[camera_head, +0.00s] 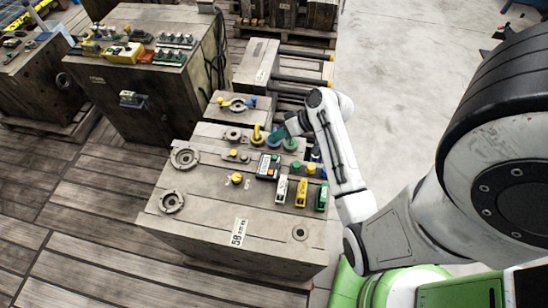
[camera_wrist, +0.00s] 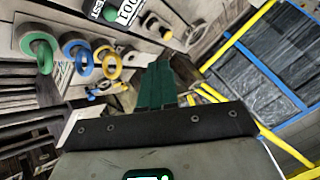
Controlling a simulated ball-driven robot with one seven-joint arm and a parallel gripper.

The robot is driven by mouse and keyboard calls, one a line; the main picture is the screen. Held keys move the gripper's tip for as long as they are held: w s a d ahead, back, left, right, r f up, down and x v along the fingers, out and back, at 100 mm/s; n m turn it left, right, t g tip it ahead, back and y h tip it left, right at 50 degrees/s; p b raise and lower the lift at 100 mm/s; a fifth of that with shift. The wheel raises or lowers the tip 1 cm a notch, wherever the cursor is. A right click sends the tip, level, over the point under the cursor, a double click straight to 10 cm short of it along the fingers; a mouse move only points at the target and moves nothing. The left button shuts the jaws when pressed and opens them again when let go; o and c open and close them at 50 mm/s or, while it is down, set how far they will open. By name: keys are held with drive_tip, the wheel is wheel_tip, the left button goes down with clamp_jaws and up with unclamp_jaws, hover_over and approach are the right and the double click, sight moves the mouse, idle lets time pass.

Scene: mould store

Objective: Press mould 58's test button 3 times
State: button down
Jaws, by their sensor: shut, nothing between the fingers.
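Mould 58 (camera_head: 215,225) is a worn, block-shaped mould with a white label reading 58 (camera_head: 239,232) on its front edge. Its top carries several coloured fittings. My gripper (camera_head: 276,135) is over the rear part of the mould's top, among the fittings. Its green fingers (camera_wrist: 157,72) are shut and empty, apart from the plate in the wrist view. Contact with any fitting cannot be told.
Green (camera_wrist: 37,50), blue (camera_wrist: 77,48) and yellow (camera_wrist: 107,62) rings stand left of my fingers. A grey display box (camera_head: 268,167) and a green module (camera_head: 321,197) sit on the mould. Another mould (camera_head: 140,80) stands behind left. Concrete floor (camera_head: 385,80) is clear at right.

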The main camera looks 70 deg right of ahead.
wheel_tip(320, 180, down, 5)
drive_tip(key=b, duration=0.4)
drive_tip(key=shift+f+b, duration=0.8)
drive_tip(key=shift+f, duration=0.4)
drive_tip(key=shift+f, duration=0.15)
idle(0.8)
drive_tip(key=shift+f, duration=0.25)
drive_tip(key=shift+f+b, duration=0.35)
drive_tip(key=shift+f, duration=0.1)
idle(0.7)
drive_tip(key=shift+r, duration=0.15)
drive_tip(key=shift+r+p, duration=0.75)
drive_tip(key=shift+p, duration=0.2)
drive_tip(key=shift+r+p, duration=2.35)
drive_tip(key=shift+r, duration=0.1)
